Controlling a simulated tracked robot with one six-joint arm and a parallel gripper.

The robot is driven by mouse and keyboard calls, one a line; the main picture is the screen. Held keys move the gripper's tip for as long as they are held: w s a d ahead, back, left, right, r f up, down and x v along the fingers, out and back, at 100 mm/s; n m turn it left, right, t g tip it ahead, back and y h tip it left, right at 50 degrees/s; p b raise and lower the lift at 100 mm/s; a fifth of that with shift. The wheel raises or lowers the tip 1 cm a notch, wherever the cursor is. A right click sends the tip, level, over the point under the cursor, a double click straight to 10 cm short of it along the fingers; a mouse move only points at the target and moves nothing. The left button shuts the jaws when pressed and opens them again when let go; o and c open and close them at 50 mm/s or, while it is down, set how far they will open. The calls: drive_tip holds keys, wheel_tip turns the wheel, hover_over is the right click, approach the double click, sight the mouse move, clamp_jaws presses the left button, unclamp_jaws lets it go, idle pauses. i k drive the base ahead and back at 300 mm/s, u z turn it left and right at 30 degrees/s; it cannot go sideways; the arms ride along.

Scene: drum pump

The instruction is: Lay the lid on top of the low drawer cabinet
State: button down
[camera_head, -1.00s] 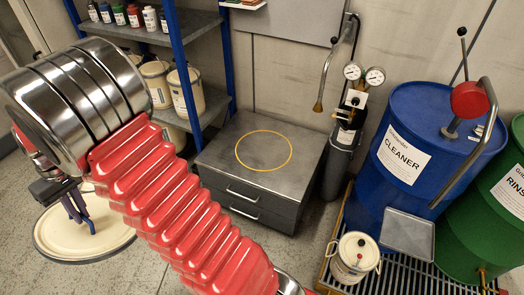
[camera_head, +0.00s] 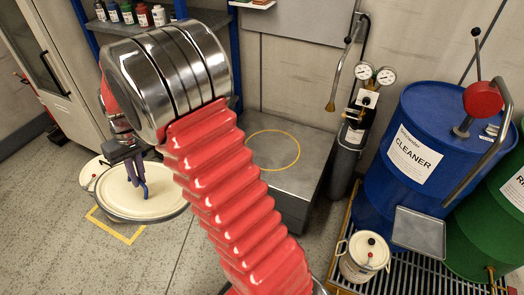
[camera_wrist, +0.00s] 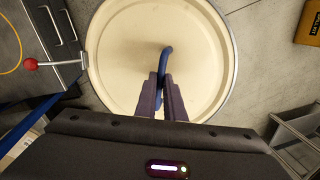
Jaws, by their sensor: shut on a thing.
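The lid (camera_head: 165,203) is a round cream disc with a metal rim and a blue handle (camera_wrist: 166,60). My gripper (camera_head: 137,182) is shut on the handle and holds the lid roughly level in the air, left of the cabinet in the head view. In the wrist view the lid (camera_wrist: 120,45) lies under the purple fingers of my gripper (camera_wrist: 161,82). The low drawer cabinet (camera_head: 310,160) is grey, with a yellow ring on its bare top. My red arm hides its front and left part. A drawer handle of the cabinet (camera_wrist: 70,62) shows in the wrist view.
A shelf with blue posts (camera_head: 85,40) stands behind my arm. Right of the cabinet is a pipe stand with gauges (camera_head: 348,130), then a blue drum (camera_head: 415,185) and a white pail (camera_head: 362,262). A pale container (camera_head: 92,172) is partly hidden behind the lid.

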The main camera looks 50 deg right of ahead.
sight(258, 152)
drive_tip(key=z, duration=0.4)
drive_tip(key=i, duration=1)
